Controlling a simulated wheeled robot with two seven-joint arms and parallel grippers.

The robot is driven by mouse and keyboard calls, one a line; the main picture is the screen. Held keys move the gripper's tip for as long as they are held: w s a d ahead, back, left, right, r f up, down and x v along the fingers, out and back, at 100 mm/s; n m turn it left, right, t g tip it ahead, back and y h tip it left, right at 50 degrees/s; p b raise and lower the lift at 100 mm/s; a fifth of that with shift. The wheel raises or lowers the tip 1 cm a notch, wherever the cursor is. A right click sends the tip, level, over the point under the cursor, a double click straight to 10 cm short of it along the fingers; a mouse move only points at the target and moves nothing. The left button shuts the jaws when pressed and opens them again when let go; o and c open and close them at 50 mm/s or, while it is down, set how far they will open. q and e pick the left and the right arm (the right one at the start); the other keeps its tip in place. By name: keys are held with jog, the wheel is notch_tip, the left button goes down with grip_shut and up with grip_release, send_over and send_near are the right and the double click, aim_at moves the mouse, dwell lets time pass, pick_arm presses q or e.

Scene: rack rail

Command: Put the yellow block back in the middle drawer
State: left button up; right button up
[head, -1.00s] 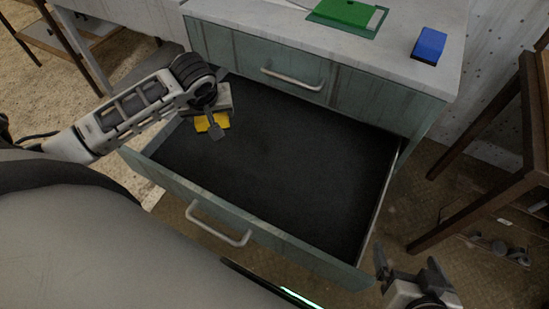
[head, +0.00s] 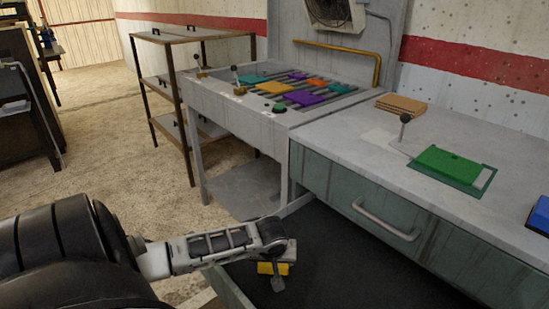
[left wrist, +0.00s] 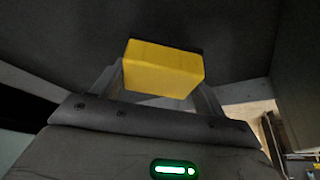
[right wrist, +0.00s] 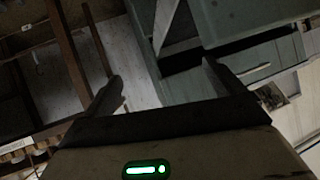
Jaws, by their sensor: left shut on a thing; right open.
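The yellow block (head: 272,268) is in my left gripper (head: 278,272), low in the head view, over the dark floor of the open drawer (head: 345,268). In the left wrist view the yellow block (left wrist: 163,70) sits between the two fingers, which are shut on it. Dark drawer lining lies behind it; I cannot tell whether the block touches the floor. Another drawer front with a handle (head: 385,220) is shut above the open one. My right gripper (right wrist: 165,85) is open and empty in the right wrist view, beside the cabinet; it is not in the head view.
The counter above holds a green block (head: 450,165) on a green plate, a blue block (head: 540,215) and a brown stack (head: 401,104). A grey machine table (head: 262,120) with coloured pieces and a brown rack (head: 165,100) stand behind. Bare floor lies to the left.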

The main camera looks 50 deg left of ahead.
pick_arm(q)
notch_tip(320, 180, down, 3)
jog(key=shift+r+b, duration=0.15)
jog(key=shift+b, duration=0.15)
jog(key=o, duration=1.2)
